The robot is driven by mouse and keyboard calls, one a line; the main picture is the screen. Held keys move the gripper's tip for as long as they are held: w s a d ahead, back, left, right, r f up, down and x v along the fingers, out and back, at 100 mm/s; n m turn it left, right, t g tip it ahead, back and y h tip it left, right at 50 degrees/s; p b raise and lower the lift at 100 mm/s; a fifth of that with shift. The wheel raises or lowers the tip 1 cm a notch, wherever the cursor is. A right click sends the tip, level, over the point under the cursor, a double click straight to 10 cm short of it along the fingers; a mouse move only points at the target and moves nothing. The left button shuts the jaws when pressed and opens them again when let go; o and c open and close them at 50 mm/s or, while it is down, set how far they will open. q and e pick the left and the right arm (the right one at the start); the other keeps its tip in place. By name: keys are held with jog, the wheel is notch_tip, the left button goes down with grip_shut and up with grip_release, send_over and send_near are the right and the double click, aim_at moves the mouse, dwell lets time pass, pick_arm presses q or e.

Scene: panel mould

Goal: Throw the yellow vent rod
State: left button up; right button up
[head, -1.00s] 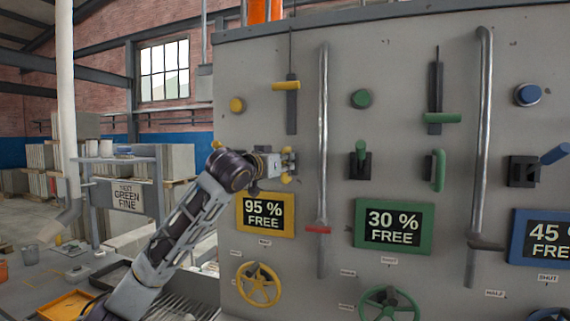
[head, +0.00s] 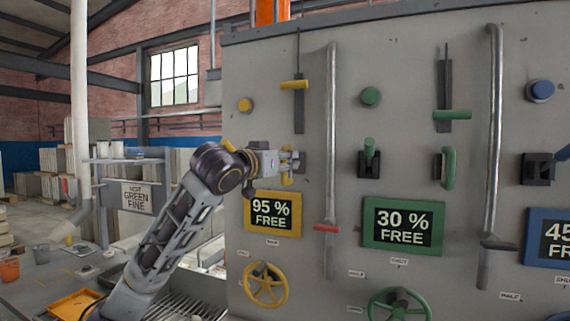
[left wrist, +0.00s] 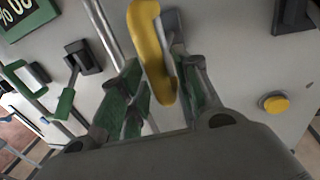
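On the yellow column of the grey panel, a yellow crossbar handle (head: 294,84) sits on a dark upright slide with a thin rod above it. Below it is a yellow upright grip (head: 287,180), partly hidden by my left gripper (head: 292,160). I cannot tell from any label which one is the vent rod. In the left wrist view the yellow grip (left wrist: 146,35) stands between the green-padded fingers of my left gripper (left wrist: 160,95). The fingers are apart, one on each side, with a gap at least on the left. My right gripper is not in view.
A yellow button (head: 245,105), a 95 % display (head: 273,213) and a yellow wheel (head: 265,286) surround the grip.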

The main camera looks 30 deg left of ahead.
pick_arm(q)
jog(key=shift+s, duration=0.2)
jog(key=shift+w+f, duration=0.15)
jog(key=shift+f, duration=0.05)
jog(key=s, duration=1.2)
jog(key=shift+s+d, duration=0.15)
jog(key=shift+d, duration=0.1)
jog(key=shift+r, duration=0.1)
dwell(0.6)
dwell(0.4)
